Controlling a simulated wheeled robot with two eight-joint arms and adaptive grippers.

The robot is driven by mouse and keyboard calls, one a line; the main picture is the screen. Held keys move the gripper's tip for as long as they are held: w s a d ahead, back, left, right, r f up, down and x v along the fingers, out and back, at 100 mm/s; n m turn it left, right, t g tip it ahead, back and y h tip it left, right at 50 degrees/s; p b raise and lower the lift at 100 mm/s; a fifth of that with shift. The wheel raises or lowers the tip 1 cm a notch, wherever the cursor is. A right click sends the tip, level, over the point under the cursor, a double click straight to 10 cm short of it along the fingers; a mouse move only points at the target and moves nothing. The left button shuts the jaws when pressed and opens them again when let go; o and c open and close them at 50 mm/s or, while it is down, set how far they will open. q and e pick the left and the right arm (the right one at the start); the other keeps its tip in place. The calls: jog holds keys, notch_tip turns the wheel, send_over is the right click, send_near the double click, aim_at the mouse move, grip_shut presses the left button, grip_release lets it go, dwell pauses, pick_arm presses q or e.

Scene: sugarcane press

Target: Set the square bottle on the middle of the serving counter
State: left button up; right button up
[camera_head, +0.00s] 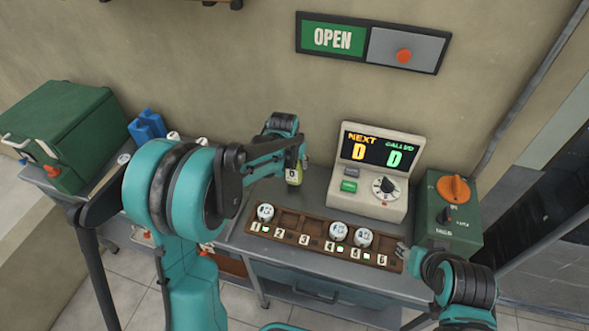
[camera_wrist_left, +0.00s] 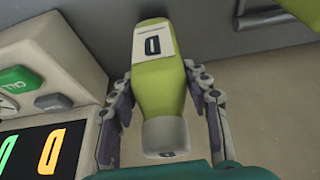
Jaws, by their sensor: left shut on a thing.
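The square bottle is yellow-green with a pale label and a grey cap. It shows in the head view (camera_head: 293,175) over the back of the grey counter (camera_head: 316,185), left of the display machine. In the left wrist view the bottle (camera_wrist_left: 155,95) is between the two fingers of my left gripper (camera_wrist_left: 162,105). My left gripper (camera_head: 291,160) is shut on it. I cannot tell whether the bottle's base touches the counter. My right gripper (camera_head: 402,252) is at the right end of the wooden rack; its fingers are too small to read.
A wooden numbered rack (camera_head: 290,236) with round white-topped pieces lies along the counter's front. The display machine (camera_head: 372,178) stands behind it. A green box with an orange knob (camera_head: 450,212) is at the right. A green cooler (camera_head: 62,130) and blue bottles (camera_head: 147,126) are at the left.

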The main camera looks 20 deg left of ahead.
aim_at(295, 168)
pick_arm(q)
jog(key=shift+f+b, duration=0.4)
jog(key=shift+f, duration=1)
jog(key=shift+f, duration=0.15)
jog(key=o, duration=1.4)
jog(key=shift+o, duration=0.2)
